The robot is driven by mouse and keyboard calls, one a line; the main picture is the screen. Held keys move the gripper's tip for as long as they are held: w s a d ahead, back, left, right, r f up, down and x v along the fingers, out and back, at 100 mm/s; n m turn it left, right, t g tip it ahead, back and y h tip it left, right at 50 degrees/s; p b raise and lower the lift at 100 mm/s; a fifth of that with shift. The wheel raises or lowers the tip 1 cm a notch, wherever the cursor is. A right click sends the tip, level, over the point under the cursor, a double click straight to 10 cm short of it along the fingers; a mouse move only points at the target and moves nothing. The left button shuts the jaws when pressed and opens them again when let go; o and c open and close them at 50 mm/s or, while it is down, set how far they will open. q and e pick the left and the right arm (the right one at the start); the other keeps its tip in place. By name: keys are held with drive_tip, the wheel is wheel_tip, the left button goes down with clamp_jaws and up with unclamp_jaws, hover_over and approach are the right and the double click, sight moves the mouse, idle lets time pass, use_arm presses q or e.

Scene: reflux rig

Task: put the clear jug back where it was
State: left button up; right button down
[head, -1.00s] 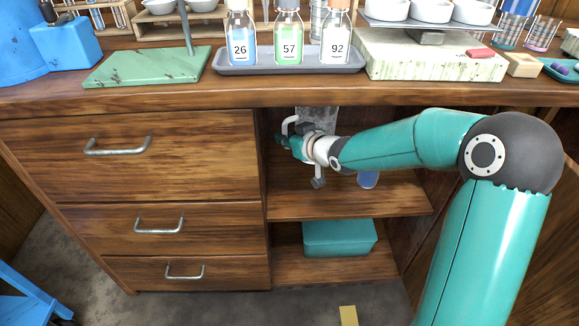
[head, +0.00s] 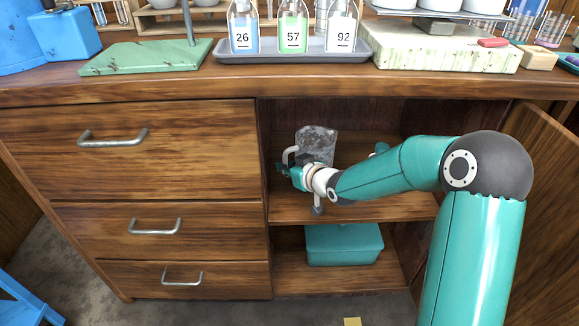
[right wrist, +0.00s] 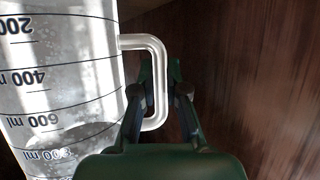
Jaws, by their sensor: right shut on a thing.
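The clear jug (head: 318,143) is inside the open cupboard, above or on the upper shelf (head: 375,207). It looks roughly upright in the head view; its base is hidden behind my arm, so I cannot tell if it touches the shelf. My right gripper (head: 289,170) is at the jug's handle, on its left side. In the right wrist view the jug (right wrist: 60,95) fills the left, with its volume marks upside down. There the fingers of my right gripper (right wrist: 160,75) are shut on the handle (right wrist: 157,60). My left gripper is out of view.
A teal box (head: 343,246) stands on the lower shelf. The drawers (head: 130,160) are on the left, and an open door (head: 550,180) is on the right. The counter above holds a grey tray (head: 285,57) of bottles. A small teal thing shows behind my arm.

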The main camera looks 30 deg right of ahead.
drive_tip(key=shift+f, duration=0.1)
drive_tip(key=c, duration=1.2)
unclamp_jaws()
drive_tip(key=shift+r, duration=0.2)
drive_tip(key=p+v, duration=0.3)
drive_tip(key=v, duration=0.9)
drive_tip(key=shift+p, duration=0.3)
